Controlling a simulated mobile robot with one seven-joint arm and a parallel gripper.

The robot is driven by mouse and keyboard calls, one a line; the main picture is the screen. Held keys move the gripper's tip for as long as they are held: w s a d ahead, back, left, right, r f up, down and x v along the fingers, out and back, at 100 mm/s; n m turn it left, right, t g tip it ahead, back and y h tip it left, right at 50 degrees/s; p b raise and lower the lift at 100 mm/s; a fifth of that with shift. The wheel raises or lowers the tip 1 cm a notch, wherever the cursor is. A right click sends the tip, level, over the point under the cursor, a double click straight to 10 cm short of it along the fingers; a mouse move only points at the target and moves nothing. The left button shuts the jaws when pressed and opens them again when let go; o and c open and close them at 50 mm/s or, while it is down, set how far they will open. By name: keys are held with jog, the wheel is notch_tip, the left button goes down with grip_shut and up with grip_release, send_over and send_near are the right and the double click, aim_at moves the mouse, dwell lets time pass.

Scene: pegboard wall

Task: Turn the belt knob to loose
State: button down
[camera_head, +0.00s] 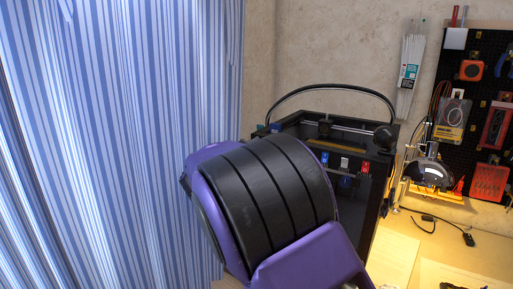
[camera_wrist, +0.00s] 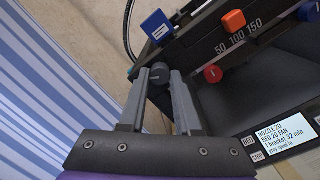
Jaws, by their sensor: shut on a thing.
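My gripper (camera_wrist: 160,77) is shut on a small dark round knob (camera_wrist: 158,72), which sits between its two grey fingertips. The knob is beside the corner of the black printer frame. I cannot read any loose or tight mark near it, and its turn angle is unclear. In the head view the black 3D printer (camera_head: 310,124) stands behind my purple and black arm, which hides my gripper and the held knob there.
Close to my gripper are a blue block (camera_wrist: 156,25), an orange knob (camera_wrist: 234,20) by the numbers 50 100 150, a red knob (camera_wrist: 213,74) and a lit screen (camera_wrist: 280,137). A striped curtain (camera_head: 110,140) hangs left. A tool pegboard (camera_head: 480,110) and lamp (camera_head: 430,172) are right.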

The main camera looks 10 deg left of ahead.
jog(key=c, duration=0.6)
grip_release()
jog(key=shift+s, duration=0.1)
jog(key=v, duration=1.7)
jog(key=shift+s, duration=0.2)
